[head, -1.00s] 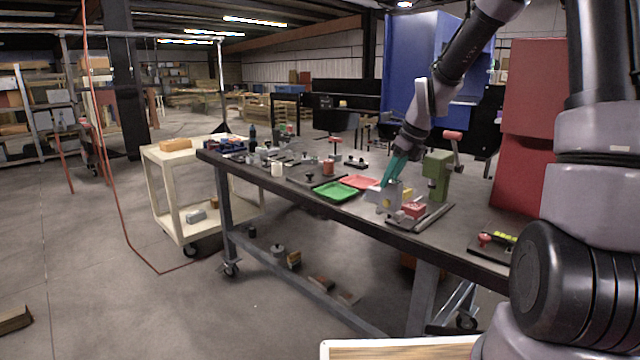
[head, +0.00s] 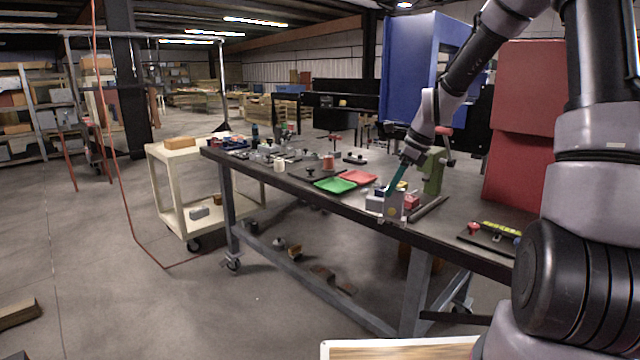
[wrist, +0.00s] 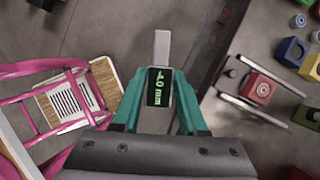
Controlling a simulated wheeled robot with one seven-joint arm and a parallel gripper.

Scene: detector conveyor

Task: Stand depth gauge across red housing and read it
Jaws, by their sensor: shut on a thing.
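My gripper (wrist: 160,112), with teal fingers, is shut on the depth gauge (wrist: 161,50). The gauge is a pale grey piece with a dark display with green characters, which look like "4.0 mm", though the leading character is unclear.
A green press (head: 434,172) stands behind the housing. Green (head: 335,185) and red (head: 358,177) trays lie to the left. Blue (wrist: 291,51) and green (wrist: 305,116) blocks lie beyond the fixture. A pink frame (wrist: 40,95) shows past the bench edge.

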